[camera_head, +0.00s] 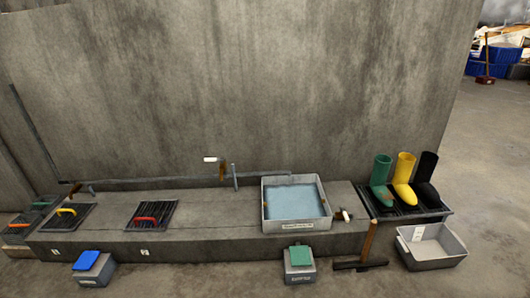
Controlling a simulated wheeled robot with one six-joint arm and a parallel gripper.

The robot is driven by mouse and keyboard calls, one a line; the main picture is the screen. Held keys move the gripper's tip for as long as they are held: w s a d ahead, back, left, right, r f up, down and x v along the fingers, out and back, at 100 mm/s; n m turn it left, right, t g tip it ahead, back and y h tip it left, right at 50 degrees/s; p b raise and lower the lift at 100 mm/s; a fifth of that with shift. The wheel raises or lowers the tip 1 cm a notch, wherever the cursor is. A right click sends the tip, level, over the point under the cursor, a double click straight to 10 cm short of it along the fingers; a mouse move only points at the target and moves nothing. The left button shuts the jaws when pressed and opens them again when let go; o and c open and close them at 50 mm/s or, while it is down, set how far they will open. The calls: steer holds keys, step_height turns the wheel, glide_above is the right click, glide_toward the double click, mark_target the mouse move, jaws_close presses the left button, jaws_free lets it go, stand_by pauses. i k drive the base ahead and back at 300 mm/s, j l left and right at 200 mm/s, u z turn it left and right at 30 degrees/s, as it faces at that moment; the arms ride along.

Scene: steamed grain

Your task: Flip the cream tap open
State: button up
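A tap with a cream-white lever (210,159) stands on a brownish fitting above the ledge, against the concrete wall, left of the basin. Its lever points left and looks about level. A second small tap with a pale handle (338,215) sits low at the right side of the basin. A brownish tap (75,188) is on the pipe at the far left. All are small, so I cannot tell from their look whether they are open or shut. My gripper is not in view.
A grey basin (267,212) of bluish water sits on the concrete ledge (210,240).

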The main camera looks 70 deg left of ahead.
mark_target(342, 209)
steer(key=u, duration=1.75)
steer(key=z, duration=0.45)
